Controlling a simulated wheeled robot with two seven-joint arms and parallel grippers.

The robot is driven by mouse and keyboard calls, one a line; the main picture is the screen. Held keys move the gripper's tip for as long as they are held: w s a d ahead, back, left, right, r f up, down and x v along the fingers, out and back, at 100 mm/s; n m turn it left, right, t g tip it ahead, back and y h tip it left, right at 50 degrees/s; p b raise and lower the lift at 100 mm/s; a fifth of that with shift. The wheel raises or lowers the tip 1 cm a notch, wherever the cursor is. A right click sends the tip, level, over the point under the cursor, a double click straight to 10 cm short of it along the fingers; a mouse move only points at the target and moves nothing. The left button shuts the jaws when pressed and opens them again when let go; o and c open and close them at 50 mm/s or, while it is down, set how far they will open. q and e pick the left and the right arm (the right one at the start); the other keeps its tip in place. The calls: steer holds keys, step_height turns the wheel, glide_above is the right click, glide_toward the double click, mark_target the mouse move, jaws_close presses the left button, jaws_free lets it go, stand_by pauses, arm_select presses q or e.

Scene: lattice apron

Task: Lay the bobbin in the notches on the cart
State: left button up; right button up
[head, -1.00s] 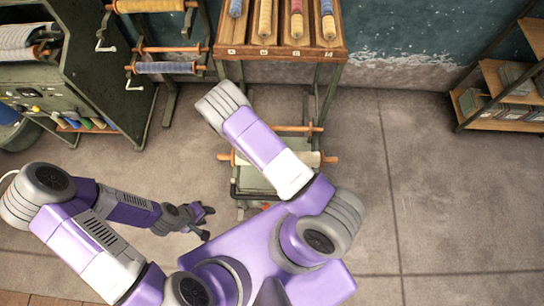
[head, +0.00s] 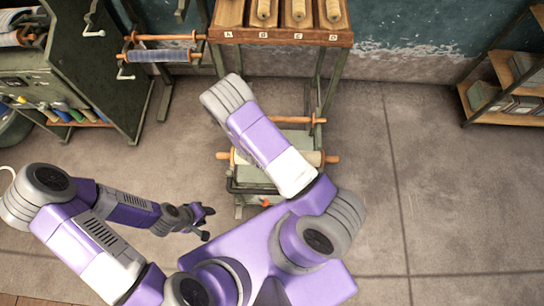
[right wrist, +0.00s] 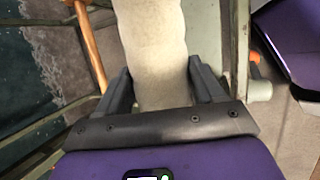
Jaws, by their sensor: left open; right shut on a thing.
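The bobbin is a cream roll (head: 316,158) with orange ends, lying crosswise over the cart in the head view. My right forearm hides its middle. In the right wrist view, my right gripper (right wrist: 162,92) is shut on the cream roll (right wrist: 150,45), one finger on each side. The green-grey cart (head: 290,143) stands under my right arm, with an orange rod (head: 304,121) at its far side. Its notches cannot be made out, nor whether the bobbin rests in them. My left gripper (head: 206,222) is open and empty, left of the cart.
A wooden rack (head: 280,37) with labelled pale spools stands behind the cart. A green machine (head: 95,80) with cranks and a blue roll (head: 160,55) is at the left. Shelves (head: 510,100) stand at the far right. The floor right of the cart is clear.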

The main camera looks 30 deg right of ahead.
step_height(320, 180, down, 13)
steer(key=b, duration=1.6)
stand_by(0.4)
steer(key=shift+r+p, duration=0.1)
steer(key=shift+p, duration=0.65)
steer(key=shift+a, duration=0.1)
steer(key=shift+f, duration=0.25)
steer(key=shift+f+b, duration=0.5)
steer(key=shift+f, duration=0.6)
steer(key=shift+f, duration=0.25)
